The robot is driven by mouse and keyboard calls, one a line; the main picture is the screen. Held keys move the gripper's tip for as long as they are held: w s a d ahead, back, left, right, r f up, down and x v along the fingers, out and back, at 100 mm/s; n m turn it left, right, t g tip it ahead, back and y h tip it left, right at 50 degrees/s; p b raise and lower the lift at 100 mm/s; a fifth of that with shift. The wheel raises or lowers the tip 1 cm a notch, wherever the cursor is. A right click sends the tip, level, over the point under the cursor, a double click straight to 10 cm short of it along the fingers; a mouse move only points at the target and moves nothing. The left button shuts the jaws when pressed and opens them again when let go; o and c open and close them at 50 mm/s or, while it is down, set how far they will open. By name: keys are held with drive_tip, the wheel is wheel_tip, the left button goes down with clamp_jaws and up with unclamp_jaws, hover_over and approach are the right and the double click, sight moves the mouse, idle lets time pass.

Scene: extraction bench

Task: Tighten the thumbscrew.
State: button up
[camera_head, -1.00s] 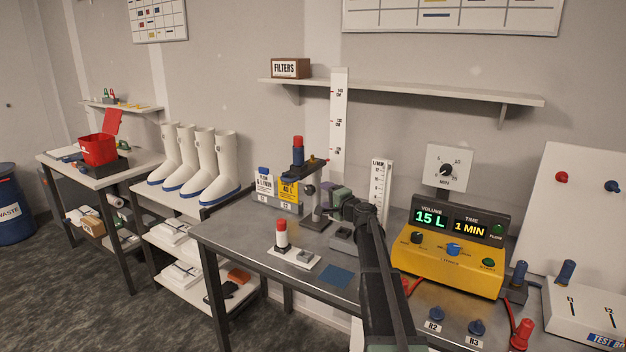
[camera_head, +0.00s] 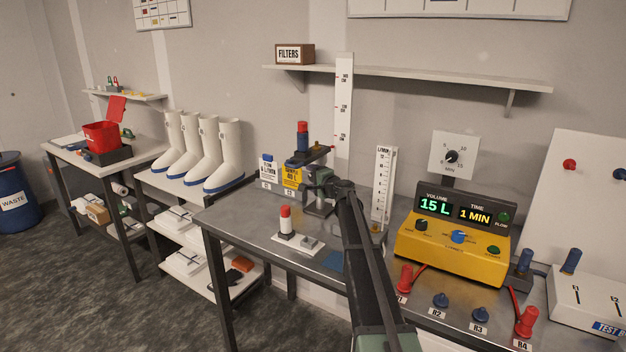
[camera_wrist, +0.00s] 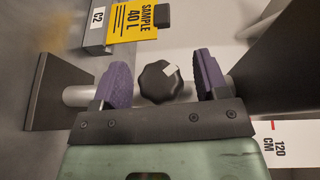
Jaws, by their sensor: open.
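The thumbscrew (camera_wrist: 160,81) is a black lobed knob with a pale mark, seen in the wrist view. It lies between the two purple fingers of my gripper (camera_wrist: 158,84), with a gap on each side. My gripper is open and does not appear to touch it. In the head view my gripper (camera_head: 318,180) is at the stand (camera_head: 318,211) that bears a blue and red cylinder (camera_head: 302,137). The thumbscrew is hidden there behind my gripper.
A yellow "SAMPLE 40 L" card (camera_wrist: 133,20) is close by, also in the head view (camera_head: 292,176). A height scale (camera_head: 343,108) and a flow tube (camera_head: 383,187) stand behind. A red and white cylinder (camera_head: 285,220) stands in front, and the yellow console (camera_head: 450,249) is at right.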

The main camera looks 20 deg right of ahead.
drive_tip(key=shift+c, duration=0.3)
drive_tip(key=c, duration=0.9)
drive_tip(key=shift+o, duration=0.2)
drive_tip(key=shift+f+t+y+b, duration=0.3)
drive_tip(key=shift+f+b, duration=0.05)
drive_tip(key=shift+b, duration=0.4)
drive_tip(key=m+t+b, duration=0.1)
drive_tip(key=b, duration=0.2)
drive_tip(key=shift+f+t, duration=0.2)
drive_tip(key=shift+t, duration=0.2)
drive_tip(key=shift+r+m+t+b, duration=0.25)
drive_tip(key=shift+m+t+b, duration=0.15)
drive_tip(key=shift+t+b, duration=0.45)
drive_tip(key=shift+r, duration=0.3)
